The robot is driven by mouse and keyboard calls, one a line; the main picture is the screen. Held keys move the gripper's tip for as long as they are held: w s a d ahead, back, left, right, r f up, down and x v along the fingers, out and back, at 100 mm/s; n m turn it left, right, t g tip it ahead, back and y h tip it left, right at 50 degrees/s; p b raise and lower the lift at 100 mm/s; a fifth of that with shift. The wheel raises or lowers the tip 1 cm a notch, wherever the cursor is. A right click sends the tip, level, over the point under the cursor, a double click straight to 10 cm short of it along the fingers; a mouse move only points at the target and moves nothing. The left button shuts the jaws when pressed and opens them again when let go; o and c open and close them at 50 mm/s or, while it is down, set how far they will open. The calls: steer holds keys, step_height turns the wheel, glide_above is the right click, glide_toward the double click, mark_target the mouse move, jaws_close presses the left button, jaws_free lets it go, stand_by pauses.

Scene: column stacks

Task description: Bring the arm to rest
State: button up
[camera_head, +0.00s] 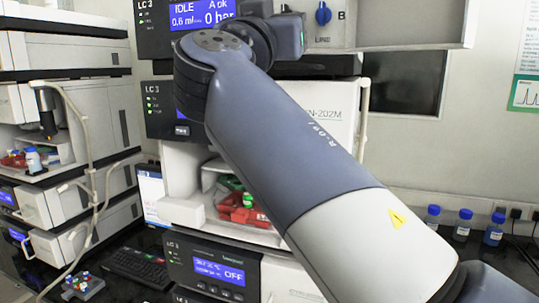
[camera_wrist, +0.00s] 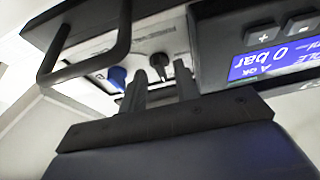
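My arm (camera_head: 310,165) stretches across the head view from the lower right to the upper middle, its wrist in front of a stacked instrument column. My gripper is hidden or too unclear to make out in the head view. In the wrist view my gripper (camera_wrist: 162,82) shows two dark fingers with a gap between them and nothing held. Beyond the fingers are an instrument panel with a blue knob (camera_wrist: 118,76) and a blue display (camera_wrist: 275,58) reading 0 bar, seen upside down.
The middle column has a top display (camera_head: 202,14), an open bay with a red tray (camera_head: 240,212) and a lower display (camera_head: 218,270). Another column (camera_head: 75,110) stands left. Several blue-capped bottles (camera_head: 463,225) stand right. A keyboard (camera_head: 140,267) and small rack (camera_head: 82,286) lie on the dark bench.

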steer(key=shift+w+d+r, duration=0.15)
steer(key=shift+w+r, duration=0.15)
steer(key=shift+w, duration=0.2)
steer(key=shift+s+f, duration=0.15)
steer(key=shift+f, duration=0.1)
steer(key=b+v, duration=0.4)
steer(key=v, duration=0.7)
steer(key=p+x, duration=0.1)
steer(key=x, duration=0.3)
steer(key=p+x, duration=0.2)
steer(key=x, duration=0.2)
steer(key=p+x, duration=0.1)
steer(key=x, duration=0.2)
steer(key=shift+w+d+r+p, duration=0.1)
steer(key=shift+w+r+p, duration=0.2)
steer(key=shift+r, duration=0.1)
steer(key=n+p, duration=0.1)
steer(key=p, duration=0.1)
steer(key=shift+s+r+n+y+p, duration=0.1)
steer(key=shift+s+n+y+p, duration=0.2)
steer(key=shift+n+p, duration=0.1)
steer(key=shift+n+t+y+p, duration=0.35)
steer(key=shift+n+p, duration=0.35)
steer(key=shift+p, duration=0.55)
steer(key=n+y+p, duration=0.1)
steer(key=p, duration=0.2)
steer(key=shift+n, duration=0.3)
